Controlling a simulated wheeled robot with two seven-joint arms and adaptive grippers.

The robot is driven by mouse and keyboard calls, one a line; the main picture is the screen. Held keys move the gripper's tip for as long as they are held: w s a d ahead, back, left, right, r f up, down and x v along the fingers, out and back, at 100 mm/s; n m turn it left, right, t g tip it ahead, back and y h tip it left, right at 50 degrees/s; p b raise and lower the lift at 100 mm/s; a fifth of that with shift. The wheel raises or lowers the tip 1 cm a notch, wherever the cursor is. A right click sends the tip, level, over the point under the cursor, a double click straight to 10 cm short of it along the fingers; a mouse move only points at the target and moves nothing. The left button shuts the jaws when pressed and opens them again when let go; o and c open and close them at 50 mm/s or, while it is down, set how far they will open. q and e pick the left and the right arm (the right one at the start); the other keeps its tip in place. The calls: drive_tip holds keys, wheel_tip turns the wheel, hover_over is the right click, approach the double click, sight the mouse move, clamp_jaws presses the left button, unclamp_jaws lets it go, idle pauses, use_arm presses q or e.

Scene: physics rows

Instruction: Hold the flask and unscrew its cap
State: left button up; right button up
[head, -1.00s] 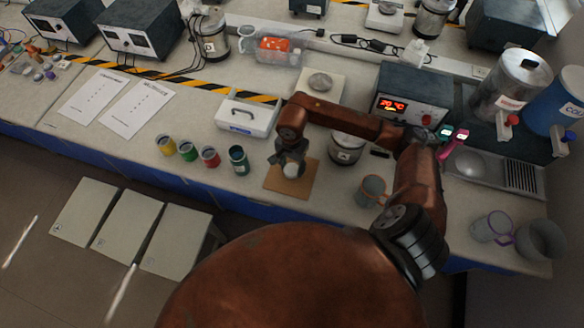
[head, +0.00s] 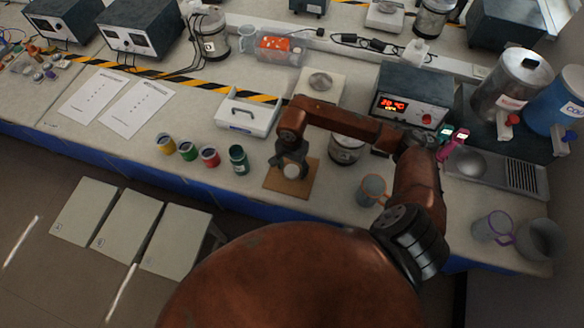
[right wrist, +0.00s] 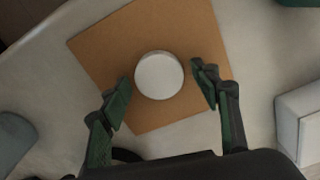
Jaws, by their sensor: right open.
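The flask shows only as its round white cap (right wrist: 159,75), seen from above in the right wrist view; its body is hidden beneath. It also shows in the head view (head: 291,171), over a brown board (head: 290,188). My right gripper (right wrist: 162,88) is open, with one finger on each side of the cap and gaps showing between fingers and cap. In the head view the right gripper (head: 292,163) points down over the board. My left gripper is not in view.
Several small coloured cups stand left of the board, the nearest a dark green one (head: 238,159). A white carrier box (head: 247,114) is behind them. A metal pot (head: 346,149) and a grey mug (head: 372,190) stand to the right. The bench front edge is close.

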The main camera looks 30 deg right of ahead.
sight(292, 170)
drive_tip(key=shift+r, duration=0.1)
wheel_tip(292, 170, up, 12)
idle(0.5)
drive_tip(key=shift+a, duration=0.1)
